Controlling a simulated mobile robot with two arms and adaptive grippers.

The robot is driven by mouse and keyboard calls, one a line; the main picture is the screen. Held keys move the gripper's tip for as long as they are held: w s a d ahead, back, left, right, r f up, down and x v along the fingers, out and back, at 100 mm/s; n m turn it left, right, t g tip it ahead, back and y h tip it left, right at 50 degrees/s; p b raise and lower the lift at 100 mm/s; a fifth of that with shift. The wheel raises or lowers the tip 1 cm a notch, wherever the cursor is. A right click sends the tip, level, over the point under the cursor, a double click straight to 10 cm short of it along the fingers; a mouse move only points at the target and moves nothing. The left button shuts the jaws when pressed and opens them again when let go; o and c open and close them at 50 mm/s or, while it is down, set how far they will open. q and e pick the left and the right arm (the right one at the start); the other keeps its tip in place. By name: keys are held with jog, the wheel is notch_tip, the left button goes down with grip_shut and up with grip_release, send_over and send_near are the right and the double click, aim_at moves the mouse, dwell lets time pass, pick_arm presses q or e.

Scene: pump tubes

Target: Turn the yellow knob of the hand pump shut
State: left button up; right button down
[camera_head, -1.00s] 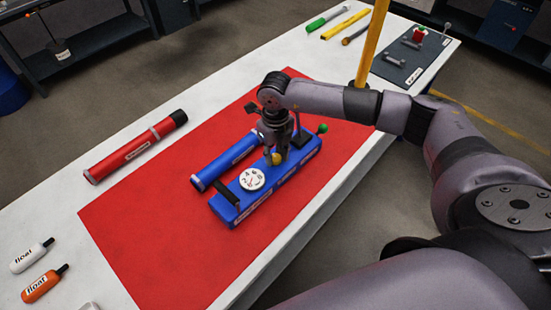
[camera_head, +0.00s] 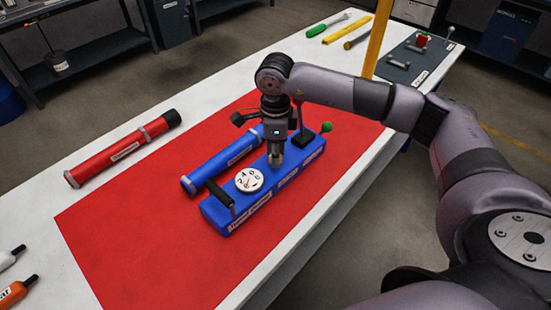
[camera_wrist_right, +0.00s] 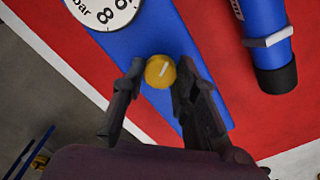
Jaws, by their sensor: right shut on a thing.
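The blue hand pump (camera_head: 270,195) lies on the red mat (camera_head: 130,235), with a round white dial (camera_head: 249,180) on its top. In the right wrist view its round yellow knob (camera_wrist_right: 159,72) carries a white line that runs slantwise. My right gripper (camera_head: 276,158) points down onto the pump. In the right wrist view its two dark fingers close on the knob from both sides. In the head view the gripper mostly hides the knob. My left gripper is not in view.
A blue tube (camera_head: 222,160) lies beside the pump, close to my right gripper. A red tube (camera_head: 123,148) lies farther left. A black handle (camera_head: 219,194) and a green ball (camera_head: 327,127) stick out from the pump. The front of the mat is clear.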

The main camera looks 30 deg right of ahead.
jog(key=shift+n+b, duration=0.8)
jog(key=shift+n, duration=0.3)
jog(key=c, duration=1.2)
grip_release()
jog(key=shift+c, duration=0.2)
jog(key=shift+r, duration=0.25)
notch_tip(320, 180, up, 12)
jog(key=shift+f, duration=0.25)
